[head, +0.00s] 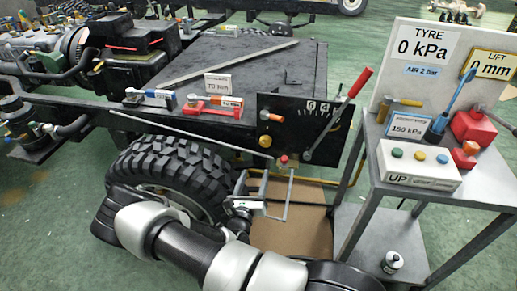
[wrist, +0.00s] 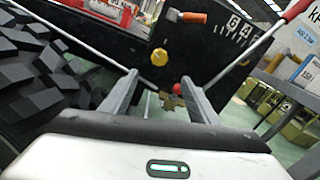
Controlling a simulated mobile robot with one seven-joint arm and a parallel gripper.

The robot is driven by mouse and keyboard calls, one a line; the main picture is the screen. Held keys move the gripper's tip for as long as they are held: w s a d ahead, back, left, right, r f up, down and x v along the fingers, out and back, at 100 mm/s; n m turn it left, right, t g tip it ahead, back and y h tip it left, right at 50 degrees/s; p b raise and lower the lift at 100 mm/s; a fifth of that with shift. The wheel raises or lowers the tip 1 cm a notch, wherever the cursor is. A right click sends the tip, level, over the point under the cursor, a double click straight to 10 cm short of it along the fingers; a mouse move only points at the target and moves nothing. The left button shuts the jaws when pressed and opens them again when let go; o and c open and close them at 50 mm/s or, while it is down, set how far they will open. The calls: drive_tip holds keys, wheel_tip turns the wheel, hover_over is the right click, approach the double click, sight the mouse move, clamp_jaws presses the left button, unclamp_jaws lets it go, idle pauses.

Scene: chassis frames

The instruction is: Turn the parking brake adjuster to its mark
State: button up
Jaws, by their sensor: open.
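A black panel (head: 318,108) carries a pale scale with digits and tick marks, and a lever (head: 338,115) with a red grip. An orange handle (head: 271,116) and a yellow knob (head: 265,141) sit at its left side; the knob also shows in the wrist view (wrist: 159,57). A small red ball (head: 283,158) on a brass-coloured part is below the panel. I cannot tell for certain which part is the adjuster. My gripper (wrist: 160,76) is open, its fingers pointing toward the panel's lower edge. The red ball (wrist: 178,88) appears between the fingers, near the right one; contact cannot be told.
A large black tyre (head: 170,172) stands left of my gripper. A long thin rod (head: 190,136) runs above it. A grey trolley (head: 450,190) with a button box (head: 420,165) and signs stands at right. A brown board (head: 295,235) lies on the floor below.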

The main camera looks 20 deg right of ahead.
sight(265, 143)
drive_tip(key=b+x, duration=0.3)
drive_tip(key=x, duration=1.4)
drive_tip(key=shift+w+d, duration=0.1)
drive_tip(key=shift+d, duration=0.05)
drive_tip(key=c, duration=1)
drive_tip(key=shift+c, duration=0.2)
